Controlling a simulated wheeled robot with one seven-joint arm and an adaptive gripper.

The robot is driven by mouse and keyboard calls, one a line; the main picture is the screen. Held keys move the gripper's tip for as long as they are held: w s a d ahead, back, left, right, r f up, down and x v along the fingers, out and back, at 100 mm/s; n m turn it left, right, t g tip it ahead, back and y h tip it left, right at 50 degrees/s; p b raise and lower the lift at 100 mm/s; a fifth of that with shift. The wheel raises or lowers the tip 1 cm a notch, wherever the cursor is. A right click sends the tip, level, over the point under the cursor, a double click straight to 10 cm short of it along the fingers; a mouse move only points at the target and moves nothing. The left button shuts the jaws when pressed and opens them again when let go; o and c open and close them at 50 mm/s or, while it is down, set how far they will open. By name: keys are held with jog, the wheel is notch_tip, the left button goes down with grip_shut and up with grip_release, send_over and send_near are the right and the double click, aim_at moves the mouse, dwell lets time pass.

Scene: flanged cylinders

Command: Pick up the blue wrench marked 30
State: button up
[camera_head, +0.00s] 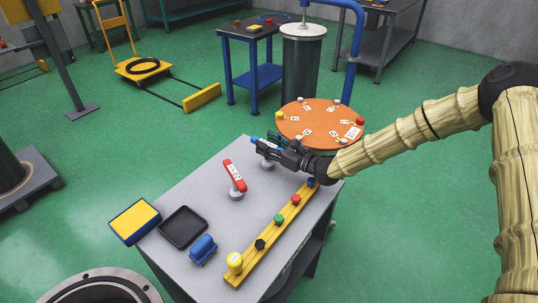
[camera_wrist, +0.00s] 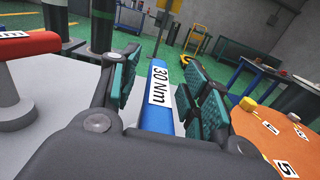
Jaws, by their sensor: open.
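The blue wrench (camera_wrist: 158,103), with a white label reading "30 Nm", lies between the two teal finger pads of my gripper (camera_wrist: 165,82) in the wrist view. The pads are apart, one on each side of it, with a visible gap on the right side; whether the left pad touches it I cannot tell. In the head view my gripper (camera_head: 268,145) is over the far part of the grey table, and only the blue end of the wrench (camera_head: 254,139) shows past it. The rest is hidden by my gripper.
A red wrench (camera_head: 235,175) rests on a round grey stand to the left. A yellow bar (camera_head: 266,238) with several coloured knobs runs along the table's right side. A black tray (camera_head: 183,227) and blue-yellow box (camera_head: 135,221) sit near left. An orange disc (camera_head: 307,120) stands beyond.

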jog(key=shift+a+f, duration=0.1)
grip_shut()
dwell(0.4)
jog(key=shift+r+b, duration=0.3)
jog(key=shift+r, duration=0.35)
notch_tip(320, 180, up, 2)
jog(key=shift+r+b, duration=0.25)
jog(key=shift+b, duration=0.15)
jog(key=s+d+r+b, duration=0.1)
jog(key=s+b, duration=0.1)
jog(key=s, duration=1.4)
jog(key=shift+d+r, duration=0.15)
jog(key=shift+d, duration=0.1)
